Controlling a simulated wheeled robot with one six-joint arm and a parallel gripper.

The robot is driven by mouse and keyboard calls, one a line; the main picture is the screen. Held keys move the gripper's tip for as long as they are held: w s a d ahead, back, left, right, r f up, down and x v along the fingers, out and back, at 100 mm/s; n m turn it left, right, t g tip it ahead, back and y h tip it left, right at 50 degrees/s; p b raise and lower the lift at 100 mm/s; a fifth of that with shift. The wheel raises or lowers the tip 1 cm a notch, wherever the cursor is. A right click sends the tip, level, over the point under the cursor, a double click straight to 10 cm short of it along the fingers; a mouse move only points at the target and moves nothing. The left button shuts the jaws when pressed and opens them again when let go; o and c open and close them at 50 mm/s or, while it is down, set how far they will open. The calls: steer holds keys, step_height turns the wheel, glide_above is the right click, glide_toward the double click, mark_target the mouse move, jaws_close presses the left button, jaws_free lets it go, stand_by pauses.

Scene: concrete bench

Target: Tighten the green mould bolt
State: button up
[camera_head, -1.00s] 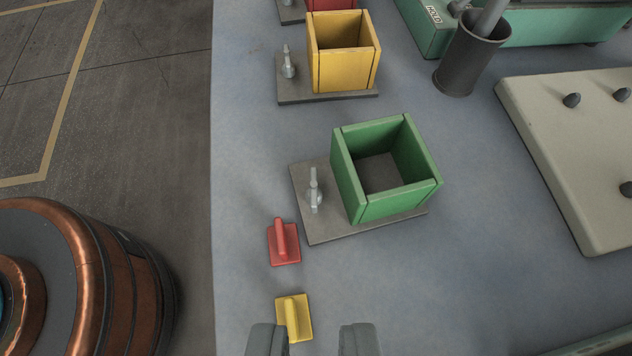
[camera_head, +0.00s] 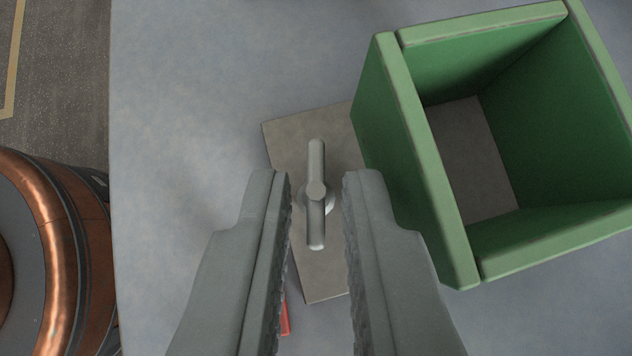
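The green mould (camera_head: 440,190) is an open square box of green walls on a grey base plate (camera_head: 285,140). Its bolt (camera_head: 316,160), with a pale grey bar-shaped handle, stands on the plate left of the box. The bar runs nearly up and down in the picture. My gripper (camera_head: 318,180) is open, with one finger on each side of the bolt. Gaps show between the bar and both fingers, so neither appears to touch it. The bolt's lower shank is mostly hidden under the bar.
The green box's near-left wall stands close to my right finger. A sliver of a red piece (camera_head: 285,318) shows beside my left finger, mostly hidden. The bench top (camera_head: 190,110) is clear to the left, up to its edge above the floor.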

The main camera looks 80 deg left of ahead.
jaws_close()
stand_by(0.3)
steer(key=m+t, duration=0.2)
steer(key=m, duration=0.1)
steer(key=shift+s+a+h, duration=0.1)
steer(key=shift+s+h, duration=0.2)
steer(key=shift+h, duration=0.1)
steer(key=m+t, duration=0.1)
steer(key=m+h, duration=0.1)
steer(key=m+t, duration=0.1)
steer(key=shift+s+a+m+t+h, duration=0.2)
steer(key=shift+s+m+t+h, duration=0.1)
steer(key=shift+m, duration=0.1)
steer(key=m, duration=0.1)
steer(key=m+t+h, duration=0.1)
steer(key=m+h, duration=0.1)
steer(key=shift+s+a+m+t, duration=0.1)
steer(key=shift+a+m+t, duration=0.15)
steer(key=shift+m+t, duration=0.15)
steer(key=shift+a+m+t+h, duration=0.1)
steer(key=shift+m+t+h, duration=0.2)
steer(key=shift+m+h, duration=0.55)
steer(key=shift+s+a+m+h, duration=0.1)
steer(key=shift+a+m+h, duration=0.1)
steer(key=shift+m+h, duration=0.95)
